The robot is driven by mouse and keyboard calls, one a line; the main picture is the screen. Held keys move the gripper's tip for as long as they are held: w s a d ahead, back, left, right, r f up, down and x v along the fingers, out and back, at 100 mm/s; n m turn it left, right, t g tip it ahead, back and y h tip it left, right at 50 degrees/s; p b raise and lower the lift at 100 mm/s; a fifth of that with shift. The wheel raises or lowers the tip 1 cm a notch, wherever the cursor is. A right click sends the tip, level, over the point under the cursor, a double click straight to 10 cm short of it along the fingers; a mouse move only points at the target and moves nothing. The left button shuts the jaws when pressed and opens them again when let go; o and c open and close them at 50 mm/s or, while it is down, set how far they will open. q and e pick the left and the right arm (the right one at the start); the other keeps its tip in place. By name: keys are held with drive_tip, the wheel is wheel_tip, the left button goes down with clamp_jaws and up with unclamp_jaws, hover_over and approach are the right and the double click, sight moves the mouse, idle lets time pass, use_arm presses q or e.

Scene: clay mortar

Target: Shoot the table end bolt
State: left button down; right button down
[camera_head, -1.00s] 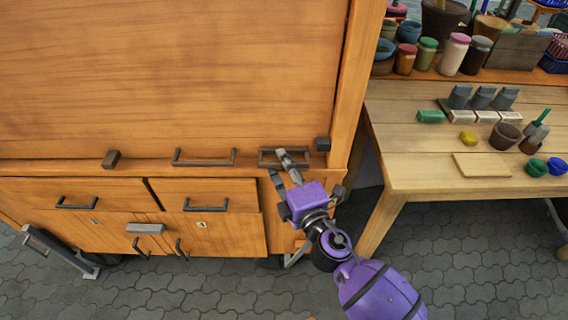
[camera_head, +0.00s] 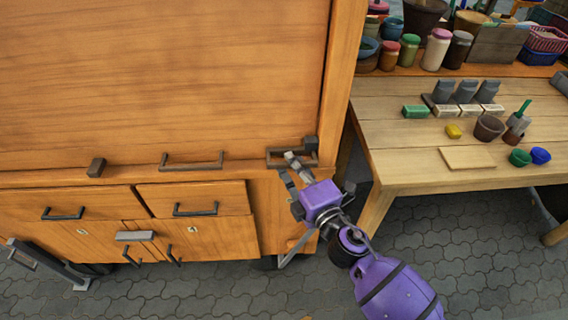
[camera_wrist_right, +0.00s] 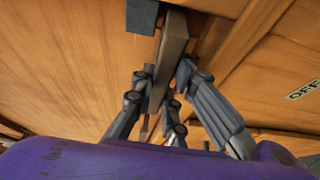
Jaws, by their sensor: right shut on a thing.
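The bolt at the table end shows as a dark rectangular bar loop (camera_head: 275,163) on the cabinet's ledge, at the right end near the work table. A dark square block (camera_head: 311,144) sits at the corner post, and the loop's right end now lies at it. My right gripper (camera_head: 292,168) is shut on the loop, its fingers on either side of the bar. The wrist view shows the bar (camera_wrist_right: 173,50) between the gripper's fingers (camera_wrist_right: 163,105), with the grey block (camera_wrist_right: 141,16) beside its upper end. My left gripper is out of view.
A second dark handle (camera_head: 192,163) and another block (camera_head: 96,167) lie further left on the ledge. Drawers with handles (camera_head: 195,209) are below. The wooden work table (camera_head: 410,165) with jars and tools stands close at right. Paved floor (camera_head: 440,250) is clear in front.

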drive_tip(key=shift+d, duration=0.15)
drive_tip(key=c, duration=1.7)
unclamp_jaws()
drive_tip(key=shift+d, duration=0.15)
drive_tip(key=shift+c, duration=0.2)
drive_tip(key=shift+s, duration=0.2)
drive_tip(key=v, duration=1.1)
drive_tip(key=shift+s, duration=0.35)
